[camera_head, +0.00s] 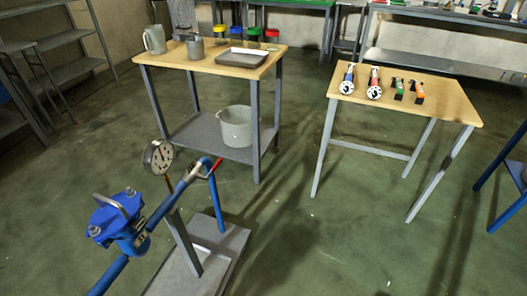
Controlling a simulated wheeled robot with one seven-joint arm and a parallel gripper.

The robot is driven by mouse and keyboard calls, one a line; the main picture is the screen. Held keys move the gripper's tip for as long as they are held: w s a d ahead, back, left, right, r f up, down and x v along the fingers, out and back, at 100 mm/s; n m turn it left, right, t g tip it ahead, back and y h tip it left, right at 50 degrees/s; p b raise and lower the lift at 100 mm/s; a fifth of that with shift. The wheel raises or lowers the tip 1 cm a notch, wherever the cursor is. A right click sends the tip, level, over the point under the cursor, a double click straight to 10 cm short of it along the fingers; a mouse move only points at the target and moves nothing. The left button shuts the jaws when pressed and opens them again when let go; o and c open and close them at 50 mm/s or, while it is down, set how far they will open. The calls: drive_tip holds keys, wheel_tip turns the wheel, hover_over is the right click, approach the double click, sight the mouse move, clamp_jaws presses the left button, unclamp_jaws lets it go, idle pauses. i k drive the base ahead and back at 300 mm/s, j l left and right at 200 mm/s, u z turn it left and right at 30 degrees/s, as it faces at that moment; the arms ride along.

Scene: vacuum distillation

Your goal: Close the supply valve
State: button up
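Blue pipework stands in the lower left, on a grey metal base plate (228,246). It carries a large blue bolted valve body (120,222) with a grey curved bar on top. A small lever with a red end (217,164) sits at the upper bend of the blue pipe (213,196). I cannot tell which of these is the supply valve, or whether it is open or shut. A round white-faced pressure gauge (158,157) stands beside the pipe; its reading is too small to tell. My gripper is not in view.
A wooden-topped table (213,64) behind holds metal vessels and a tray (228,64); a grey bucket (236,126) stands on its lower shelf. A second table (400,108) at right holds several hand tools. The green floor between and in front is clear.

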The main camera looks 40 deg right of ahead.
sight(215, 167)
drive_tip(key=z, duration=0.2)
drive_tip(key=i, duration=1)
